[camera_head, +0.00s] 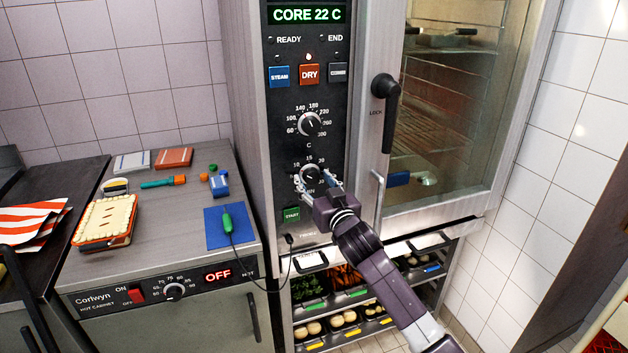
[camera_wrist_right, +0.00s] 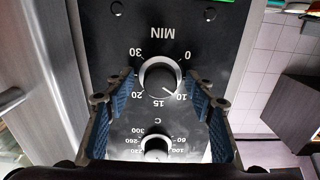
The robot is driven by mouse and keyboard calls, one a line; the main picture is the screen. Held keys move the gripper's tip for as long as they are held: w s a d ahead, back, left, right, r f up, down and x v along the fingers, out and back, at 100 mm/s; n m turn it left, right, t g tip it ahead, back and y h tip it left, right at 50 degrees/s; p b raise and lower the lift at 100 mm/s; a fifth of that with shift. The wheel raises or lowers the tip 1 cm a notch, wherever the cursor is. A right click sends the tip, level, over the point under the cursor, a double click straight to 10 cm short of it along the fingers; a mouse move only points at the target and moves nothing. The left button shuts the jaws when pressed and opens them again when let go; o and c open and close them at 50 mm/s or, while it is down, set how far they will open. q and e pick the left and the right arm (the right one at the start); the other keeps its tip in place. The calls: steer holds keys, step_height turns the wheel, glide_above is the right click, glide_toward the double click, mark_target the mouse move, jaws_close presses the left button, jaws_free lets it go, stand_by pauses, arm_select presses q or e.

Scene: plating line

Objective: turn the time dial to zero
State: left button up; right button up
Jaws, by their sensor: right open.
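The time dial (camera_head: 312,174) is a round knob marked MIN, low on the oven's black control panel. It also shows upside down in the right wrist view (camera_wrist_right: 158,77), where its white pointer line is toward the 10 mark. My right gripper (camera_head: 318,186) is in front of the dial. Its two blue-padded fingers (camera_wrist_right: 163,88) are open, one on each side of the knob, with a gap visible on both sides. In the head view the fingers and wrist partly hide the dial's lower scale. My left gripper is not in view.
The temperature dial (camera_head: 310,123) sits above the time dial, the green START button (camera_head: 291,215) below. The oven door handle (camera_head: 384,110) is to the right. A hot cabinet (camera_head: 190,260) with a probe on a blue mat (camera_head: 216,238) stands at the left.

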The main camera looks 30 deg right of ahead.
steer(key=shift+c, duration=0.7)
steer(key=c, duration=1)
steer(key=shift+n, duration=0.3)
steer(key=n+p, duration=0.1)
steer(key=n, duration=0.1)
steer(key=shift+r+n, duration=0.1)
steer(key=shift+n, duration=0.2)
steer(key=n+p, duration=0.2)
steer(key=n, duration=0.2)
steer(key=shift+n, duration=0.3)
steer(key=n+p, duration=0.1)
steer(key=n, duration=0.3)
steer(key=shift+d, duration=0.1)
steer(key=shift+n+p, duration=0.6)
steer(key=shift+n, duration=1.4)
